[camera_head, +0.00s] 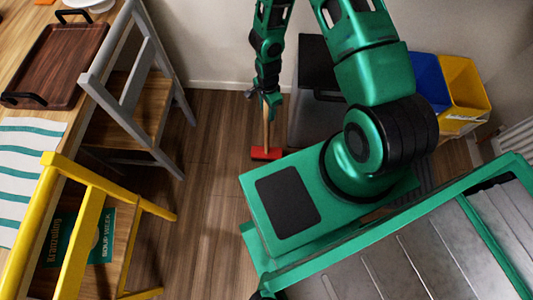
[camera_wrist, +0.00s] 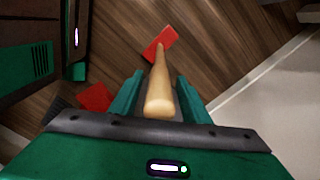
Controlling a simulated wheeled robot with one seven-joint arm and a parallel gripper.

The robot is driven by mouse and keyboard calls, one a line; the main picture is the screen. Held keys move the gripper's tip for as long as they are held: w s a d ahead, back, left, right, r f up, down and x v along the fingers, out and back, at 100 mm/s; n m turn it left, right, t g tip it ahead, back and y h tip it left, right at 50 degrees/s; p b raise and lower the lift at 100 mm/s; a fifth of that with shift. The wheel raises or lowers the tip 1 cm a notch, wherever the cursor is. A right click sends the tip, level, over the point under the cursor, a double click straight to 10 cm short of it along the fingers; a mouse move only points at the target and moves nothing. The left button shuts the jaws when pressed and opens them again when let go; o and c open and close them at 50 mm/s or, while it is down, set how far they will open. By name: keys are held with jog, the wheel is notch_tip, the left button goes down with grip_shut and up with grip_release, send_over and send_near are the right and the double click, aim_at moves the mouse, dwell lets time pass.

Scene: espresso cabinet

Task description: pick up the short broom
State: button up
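The short broom has a light wooden handle (camera_head: 266,131) and a red head (camera_head: 266,154) on the floor. It stands roughly upright in the head view. In the wrist view the handle's rounded top end (camera_wrist: 160,105) points at the camera, and the red head (camera_wrist: 161,44) lies beyond it. My gripper (camera_head: 268,103) is at the upper part of the handle. In the wrist view my gripper (camera_wrist: 158,84) has its two green fingers on either side of the handle, with a gap visible on both sides. It looks open and not closed on the handle.
A grey chair (camera_head: 135,95) and yellow chair (camera_head: 88,230) are left. A red thing (camera_wrist: 95,97) shows partly hidden. Floor between chairs and broom is clear.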

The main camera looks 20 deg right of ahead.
grip_shut()
dwell(1.2)
